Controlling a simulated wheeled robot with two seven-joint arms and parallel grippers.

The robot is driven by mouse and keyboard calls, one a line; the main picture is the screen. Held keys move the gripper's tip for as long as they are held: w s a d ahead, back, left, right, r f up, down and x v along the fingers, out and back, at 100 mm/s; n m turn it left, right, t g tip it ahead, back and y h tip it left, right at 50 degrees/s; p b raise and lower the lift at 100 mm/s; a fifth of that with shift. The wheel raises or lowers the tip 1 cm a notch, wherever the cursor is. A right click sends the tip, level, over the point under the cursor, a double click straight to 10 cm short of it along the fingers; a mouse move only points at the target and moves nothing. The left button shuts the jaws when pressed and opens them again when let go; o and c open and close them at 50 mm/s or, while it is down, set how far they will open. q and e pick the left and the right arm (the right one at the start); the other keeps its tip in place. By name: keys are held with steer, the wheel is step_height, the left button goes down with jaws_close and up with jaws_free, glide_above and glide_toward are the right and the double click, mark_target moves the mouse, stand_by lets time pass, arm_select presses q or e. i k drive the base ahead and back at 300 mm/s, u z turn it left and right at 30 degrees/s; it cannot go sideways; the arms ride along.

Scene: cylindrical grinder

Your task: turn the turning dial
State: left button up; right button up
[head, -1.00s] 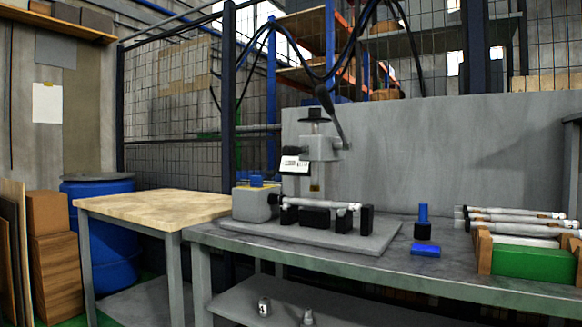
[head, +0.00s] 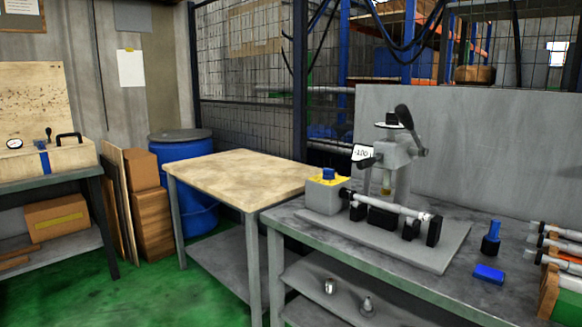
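The grinder (head: 385,205) stands on a grey base plate on the metal workbench. At its left end is a light grey box with a yellow top (head: 326,181). A small blue knob (head: 328,174), which looks like the turning dial, sits on that top. A silver cylindrical workpiece (head: 392,206) lies across black supports to the right of the box. A white display reading about -1.00 (head: 362,153) is on the upright head, which has a black lever (head: 408,122). Neither of my grippers is in view, and nothing touches the knob.
A wooden-topped table (head: 238,178) stands left of the workbench (head: 350,268). Blue objects (head: 489,273) and a rack of silver rods (head: 557,245) are at right. Green floor (head: 150,290) is open at front left.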

mark_target(329, 173)
steer(key=u, duration=1.2)
steer(key=i, duration=3.45)
steer(key=z, duration=3.5)
